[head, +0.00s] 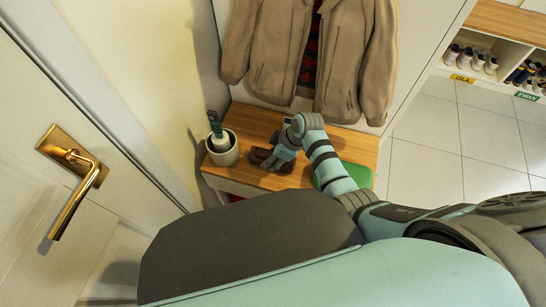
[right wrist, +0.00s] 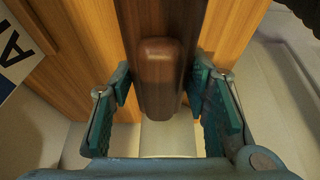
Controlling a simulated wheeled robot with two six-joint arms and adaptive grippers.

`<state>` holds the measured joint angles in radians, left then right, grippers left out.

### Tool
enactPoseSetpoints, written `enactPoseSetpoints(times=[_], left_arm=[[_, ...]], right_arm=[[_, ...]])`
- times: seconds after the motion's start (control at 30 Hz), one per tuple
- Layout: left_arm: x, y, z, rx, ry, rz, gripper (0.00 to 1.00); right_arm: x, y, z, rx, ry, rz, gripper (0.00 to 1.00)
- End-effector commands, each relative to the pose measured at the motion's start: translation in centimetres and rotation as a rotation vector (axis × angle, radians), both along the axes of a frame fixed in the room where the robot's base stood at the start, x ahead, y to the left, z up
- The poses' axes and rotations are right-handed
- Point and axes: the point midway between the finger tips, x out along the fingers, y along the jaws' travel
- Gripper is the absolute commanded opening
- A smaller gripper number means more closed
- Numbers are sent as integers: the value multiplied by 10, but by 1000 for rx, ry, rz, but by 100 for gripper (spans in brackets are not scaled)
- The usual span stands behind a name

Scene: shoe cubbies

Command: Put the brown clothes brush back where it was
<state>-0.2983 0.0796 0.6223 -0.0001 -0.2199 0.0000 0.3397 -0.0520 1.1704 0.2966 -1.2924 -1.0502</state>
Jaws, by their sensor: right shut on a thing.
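The brown clothes brush (head: 258,155) is at the wooden bench top (head: 251,121), beside the white pot. In the right wrist view its dark, rounded wooden body (right wrist: 160,60) lies between the green finger pads. My right gripper (head: 272,160) reaches down over the bench and is shut on the brush; it also shows in the right wrist view (right wrist: 160,84). The gripper and arm hide part of the brush in the head view. I cannot tell whether the brush touches the bench. My left gripper is not in view.
A white pot (head: 224,158) holding a green-handled item (head: 215,124) stands left of the brush. A green item (head: 362,174) lies on the bench's right end. A tan jacket (head: 275,45) hangs behind. A door with a brass handle (head: 75,170) is at left.

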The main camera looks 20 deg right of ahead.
Motion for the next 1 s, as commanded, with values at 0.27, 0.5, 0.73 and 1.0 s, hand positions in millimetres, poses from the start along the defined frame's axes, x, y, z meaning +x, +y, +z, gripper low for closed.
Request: enactPoseSetpoints(times=[0.27,0.5,0.73,1.0], left_arm=[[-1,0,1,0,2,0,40],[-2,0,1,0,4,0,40],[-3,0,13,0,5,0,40],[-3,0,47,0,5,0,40]], right_arm=[[0,0,1,0,0,0,63],[0,0,1,0,-1,0,63],[-3,-7,21,-1,-2,-1,63],[-18,-30,88,-2,-3,-2,63]])
